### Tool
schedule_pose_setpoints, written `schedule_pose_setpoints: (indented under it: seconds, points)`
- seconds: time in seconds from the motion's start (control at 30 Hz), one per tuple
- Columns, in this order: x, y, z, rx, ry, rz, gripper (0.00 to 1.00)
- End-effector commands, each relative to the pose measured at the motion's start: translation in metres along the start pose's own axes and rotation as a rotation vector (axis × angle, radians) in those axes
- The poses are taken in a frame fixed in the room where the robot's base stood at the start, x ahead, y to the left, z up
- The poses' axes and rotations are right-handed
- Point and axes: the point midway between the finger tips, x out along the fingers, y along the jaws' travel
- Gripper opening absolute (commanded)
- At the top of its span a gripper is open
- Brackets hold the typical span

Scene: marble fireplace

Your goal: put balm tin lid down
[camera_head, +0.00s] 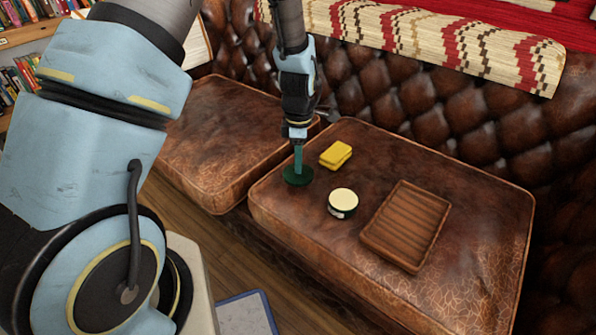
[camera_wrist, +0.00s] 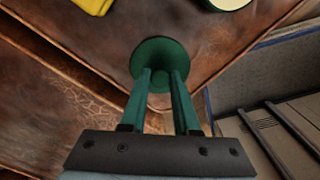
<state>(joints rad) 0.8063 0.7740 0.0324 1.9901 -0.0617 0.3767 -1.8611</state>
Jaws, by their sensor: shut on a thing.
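The balm tin lid (camera_head: 297,176) is a dark green disc at the left front part of the right leather cushion. It also shows in the wrist view (camera_wrist: 160,52), with a small knob between the fingertips. My gripper (camera_head: 298,160) points straight down and is shut on the lid; its green fingers also show in the wrist view (camera_wrist: 160,82). The lid is at or just above the cushion; I cannot tell whether it touches. The open balm tin (camera_head: 342,203), with a pale cream top, stands right of the lid.
A yellow folded cloth or sponge (camera_head: 335,155) lies behind the tin. A ribbed wooden tray (camera_head: 405,226) lies to the right. The cushion's (camera_head: 300,233) front edge is near the lid, and a gap separates it from the left cushion (camera_head: 215,130). A tufted backrest (camera_head: 450,110) rises behind.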

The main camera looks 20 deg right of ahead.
Motion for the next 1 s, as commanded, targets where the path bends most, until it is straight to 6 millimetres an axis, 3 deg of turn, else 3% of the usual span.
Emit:
schedule_pose_setpoints:
  seconds: [0.2, 0.6, 0.63, 0.87, 1.0]
  points:
    - [0.031, -0.001, 0.000, 0.001, 0.000, -0.003, 0.00]
    - [0.037, -0.001, 0.000, 0.001, 0.000, -0.002, 0.00]
    - [0.036, -0.001, 0.000, 0.001, 0.000, -0.002, 0.32]
    - [0.036, -0.001, 0.000, 0.001, 0.000, -0.002, 0.58]
    - [0.036, -0.001, 0.000, 0.001, 0.000, -0.002, 0.59]
